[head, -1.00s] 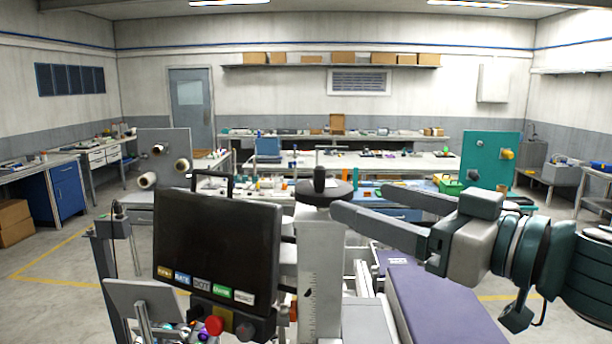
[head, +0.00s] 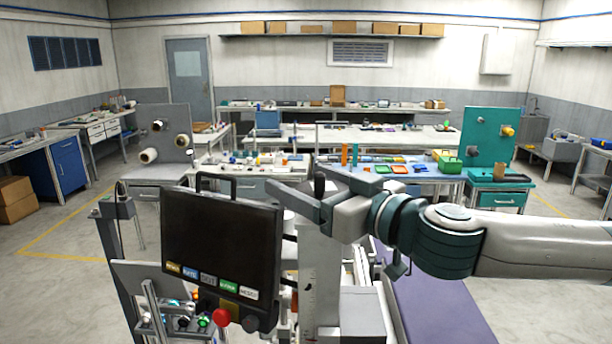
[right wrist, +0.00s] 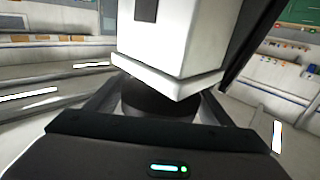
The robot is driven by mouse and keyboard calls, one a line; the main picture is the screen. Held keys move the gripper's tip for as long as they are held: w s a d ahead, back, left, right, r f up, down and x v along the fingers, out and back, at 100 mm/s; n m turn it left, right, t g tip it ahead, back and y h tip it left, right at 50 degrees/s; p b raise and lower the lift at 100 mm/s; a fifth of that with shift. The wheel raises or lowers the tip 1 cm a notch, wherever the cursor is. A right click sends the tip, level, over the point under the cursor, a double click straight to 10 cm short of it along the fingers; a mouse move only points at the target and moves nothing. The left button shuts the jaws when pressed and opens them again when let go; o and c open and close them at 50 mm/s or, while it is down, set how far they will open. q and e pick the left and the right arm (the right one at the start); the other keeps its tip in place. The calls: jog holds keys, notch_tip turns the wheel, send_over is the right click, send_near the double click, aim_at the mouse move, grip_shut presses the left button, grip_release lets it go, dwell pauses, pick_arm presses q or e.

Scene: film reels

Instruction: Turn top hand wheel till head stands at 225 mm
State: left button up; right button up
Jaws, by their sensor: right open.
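The top hand wheel's dark knob (head: 319,185) shows above the pale column; its disc is mostly hidden behind my right gripper in the head view. My right gripper (head: 293,175) is open, its fingers pointing left, one on each side of the knob. In the right wrist view the dark wheel (right wrist: 160,98) sits between the two fingers, against the white column end (right wrist: 175,40). I cannot tell whether the fingers touch it. The column's scale face (head: 318,270) is partly visible, but its figures are too small to read. My left gripper is not in view.
A dark screen (head: 220,240) with coloured labels stands just left of the column, with a red button (head: 221,318) below. A purple padded bench (head: 430,300) lies to the right. Worktables with small items and a green panel (head: 487,135) stand behind.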

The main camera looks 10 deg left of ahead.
jog(key=c, duration=0.8)
jog(key=shift+w+f+m+t+h+b, duration=0.1)
jog(key=shift+f+m+t+h+b, duration=0.2)
jog(key=shift+b, duration=0.55)
jog(key=m+t+h+b, duration=0.1)
jog(key=b, duration=0.1)
jog(key=m+t+h+b, duration=0.1)
jog(key=b, duration=0.1)
jog(key=d+m+t+h+b, duration=0.1)
jog(key=t+h+b, duration=0.1)
jog(key=b, duration=0.1)
jog(key=shift+w+m, duration=0.3)
jog(key=shift+w, duration=0.1)
jog(key=shift+w+d+r+m+t+h+b, duration=0.1)
jog(key=shift+d+r+m+t+h+b, duration=0.05)
jog(key=shift+m+t+h+b, duration=0.55)
jog(key=shift+d+r+h, duration=0.1)
jog(key=shift+r+h, duration=0.05)
jog(key=shift+h, duration=0.45)
